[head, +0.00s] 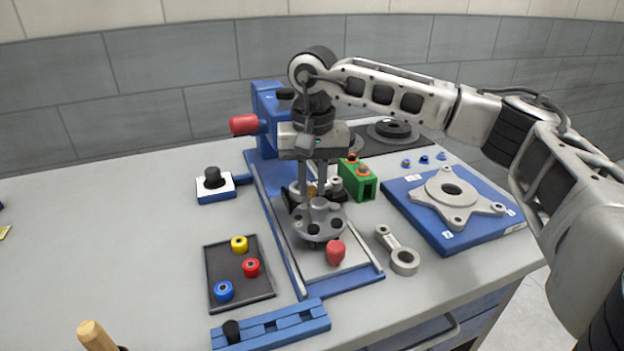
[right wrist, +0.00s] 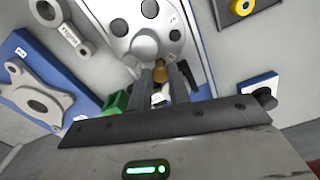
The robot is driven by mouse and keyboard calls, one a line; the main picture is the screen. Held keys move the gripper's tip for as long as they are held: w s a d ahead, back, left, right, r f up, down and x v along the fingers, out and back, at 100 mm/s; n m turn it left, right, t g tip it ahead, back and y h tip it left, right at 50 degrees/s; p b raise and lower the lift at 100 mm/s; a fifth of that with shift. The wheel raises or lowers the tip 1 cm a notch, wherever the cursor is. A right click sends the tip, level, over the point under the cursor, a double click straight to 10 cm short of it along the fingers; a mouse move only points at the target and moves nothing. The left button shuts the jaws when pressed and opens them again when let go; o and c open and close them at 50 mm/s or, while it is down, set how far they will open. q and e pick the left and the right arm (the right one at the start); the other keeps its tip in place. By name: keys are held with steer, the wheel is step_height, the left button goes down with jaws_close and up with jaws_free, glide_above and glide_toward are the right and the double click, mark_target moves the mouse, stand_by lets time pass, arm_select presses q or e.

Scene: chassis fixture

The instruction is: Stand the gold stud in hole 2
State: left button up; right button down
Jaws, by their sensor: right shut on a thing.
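My right gripper (head: 314,190) points down over the blue fixture, just behind the grey round flange (head: 320,222). It is shut on the gold stud (right wrist: 160,72), which shows between the fingertips in the right wrist view. In the head view the fingers mostly cover the stud. The flange also shows in the right wrist view (right wrist: 145,45), with a raised centre and several dark round holes around it. I cannot read which hole is number 2, and I cannot tell whether the stud touches the flange. My left gripper is out of view.
The blue fixture (head: 292,262) has red knobs. A dark tray (head: 222,262) with coloured rings and a blue rack (head: 285,324) lie nearer. A green block (head: 366,186), a grey link (head: 404,261) and a blue plate with a flange (head: 480,237) lie right. The left table is mostly clear.

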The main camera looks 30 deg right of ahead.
steer(key=shift+f+b, duration=0.3)
steer(key=shift+f, duration=0.3)
steer(key=shift+f+b, duration=0.3)
steer(key=shift+f, duration=0.1)
steer(key=c, duration=1.6)
jaws_free()
steer(key=shift+c, duration=0.2)
steer(key=shift+r, duration=0.1)
steer(key=shift+r+p, duration=0.95)
steer(key=shift+r, duration=0.6)
